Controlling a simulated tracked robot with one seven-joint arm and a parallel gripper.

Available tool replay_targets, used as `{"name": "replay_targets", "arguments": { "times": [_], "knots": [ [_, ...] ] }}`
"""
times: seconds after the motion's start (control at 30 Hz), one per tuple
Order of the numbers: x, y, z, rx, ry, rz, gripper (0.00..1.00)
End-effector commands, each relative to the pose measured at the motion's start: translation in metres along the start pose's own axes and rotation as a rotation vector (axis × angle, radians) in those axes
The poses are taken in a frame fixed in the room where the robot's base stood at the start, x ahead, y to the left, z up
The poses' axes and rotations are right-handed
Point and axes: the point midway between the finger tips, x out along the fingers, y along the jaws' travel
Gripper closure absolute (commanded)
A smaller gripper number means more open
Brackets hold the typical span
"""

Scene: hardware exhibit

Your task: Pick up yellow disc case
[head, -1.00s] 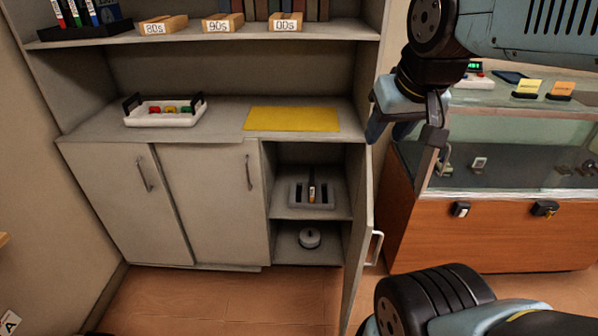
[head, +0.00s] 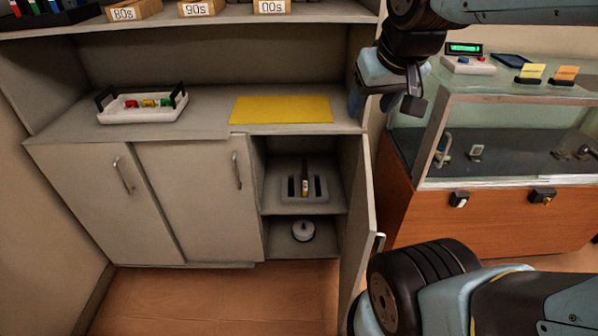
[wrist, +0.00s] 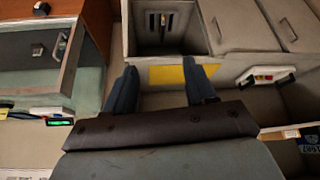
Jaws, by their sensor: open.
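I cannot make out a clear yellow disc case. A thin dark upright item (head: 305,182) with a small yellow-orange patch stands in the middle of a grey slotted rack (head: 322,192), on the upper shelf of the open cabinet. Whether it is a disc case I cannot tell. My gripper (head: 384,104) is open and empty, above and to the right of the rack, near the counter's right end. In the wrist view its two fingers (wrist: 162,88) are spread, with the slotted rack (wrist: 174,23) beyond them.
A flat yellow mat (head: 280,110) and a white tray (head: 143,112) of small coloured items lie on the counter. The open cabinet door (head: 357,235) juts out at right. A glass display case (head: 510,135) stands right.

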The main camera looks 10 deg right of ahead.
Motion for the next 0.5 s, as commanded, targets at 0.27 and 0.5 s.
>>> {"name": "replay_targets", "arguments": {
  "times": [0.27,0.5],
  "knots": [
    [0.059,-0.013,-0.06,-0.099,0.035,-0.002,0.45],
    [0.119,-0.034,-0.105,-0.19,0.077,-0.021,0.45]
  ]
}}
